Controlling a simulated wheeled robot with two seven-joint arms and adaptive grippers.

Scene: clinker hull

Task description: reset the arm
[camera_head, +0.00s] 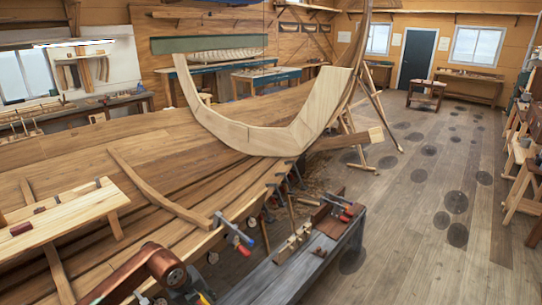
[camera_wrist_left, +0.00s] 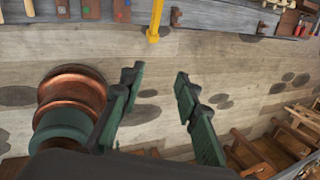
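My left gripper (camera_wrist_left: 158,83) shows in the left wrist view. Its two green fingers stand well apart, with nothing between them. Bare plank floor shows behind the gap, and the fingertips touch nothing that I can see. In the head view a copper and dark arm part (camera_head: 150,268) shows at the bottom left; I cannot make out the left fingers there. My right gripper is in neither view.
The planked hull (camera_head: 215,168) with its curved pale timber (camera_head: 240,135) fills the left and middle. A grey bench (camera_head: 285,278) with tools stands at the front. A yellow tool (camera_wrist_left: 155,22) shows near the bench edge.

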